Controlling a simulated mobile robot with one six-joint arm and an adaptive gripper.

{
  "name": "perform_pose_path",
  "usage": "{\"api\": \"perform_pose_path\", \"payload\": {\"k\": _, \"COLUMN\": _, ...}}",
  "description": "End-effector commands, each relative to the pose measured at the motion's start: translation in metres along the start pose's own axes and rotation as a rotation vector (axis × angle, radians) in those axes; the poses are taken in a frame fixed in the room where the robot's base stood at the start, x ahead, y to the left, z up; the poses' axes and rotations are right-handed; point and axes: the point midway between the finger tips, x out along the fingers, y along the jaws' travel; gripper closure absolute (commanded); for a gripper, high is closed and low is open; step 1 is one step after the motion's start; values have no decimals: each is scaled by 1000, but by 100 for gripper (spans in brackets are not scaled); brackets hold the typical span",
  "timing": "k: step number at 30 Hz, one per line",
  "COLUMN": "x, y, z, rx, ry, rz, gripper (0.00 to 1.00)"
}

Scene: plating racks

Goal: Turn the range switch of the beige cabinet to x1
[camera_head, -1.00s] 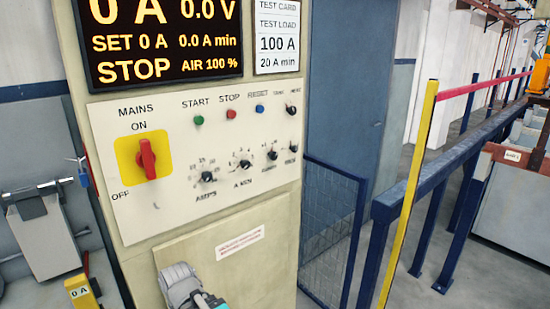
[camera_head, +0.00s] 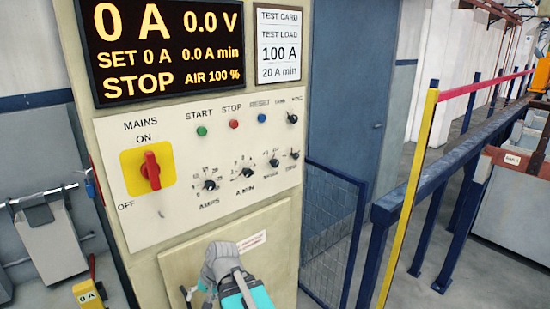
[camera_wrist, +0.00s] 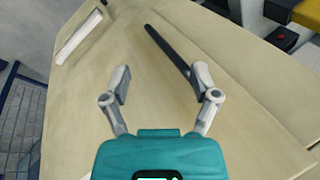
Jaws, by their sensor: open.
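The beige cabinet (camera_head: 115,120) carries a pale control panel (camera_head: 222,200) with several black knobs. The small labels are blurred, so I cannot tell for sure which knob is the range switch or where it points. A small knob (camera_head: 273,162) sits right of the A MIN knob (camera_head: 246,173); two more knobs, the upper (camera_head: 292,118) and lower (camera_head: 294,155), are at the panel's right edge.
The red mains switch (camera_head: 150,170) on its yellow plate and the AMPS knob (camera_head: 210,185) are at the panel's left and lower middle. A blue mesh barrier (camera_head: 333,225) stands right of the cabinet.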

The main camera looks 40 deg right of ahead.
Motion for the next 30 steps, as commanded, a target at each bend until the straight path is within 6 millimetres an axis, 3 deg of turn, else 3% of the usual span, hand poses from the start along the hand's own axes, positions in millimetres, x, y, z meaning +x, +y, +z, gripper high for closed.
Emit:
{"api": "perform_pose_path", "payload": {"k": 1, "x": -14, "y": 1, "z": -8, "rx": 56, "ry": 17, "rz": -40, "gripper": 22}}
{"api": "perform_pose_path", "payload": {"k": 14, "x": -106, "y": 20, "z": -71, "rx": 535, "ry": 138, "rz": -417, "gripper": 22}}
{"api": "perform_pose_path", "payload": {"k": 23, "x": -188, "y": 50, "z": -113, "rx": 860, "ry": 209, "rz": -703, "gripper": 22}}
{"api": "perform_pose_path", "payload": {"k": 30, "x": -262, "y": 86, "z": -139, "rx": 1104, "ry": 253, "rz": -953, "gripper": 22}}
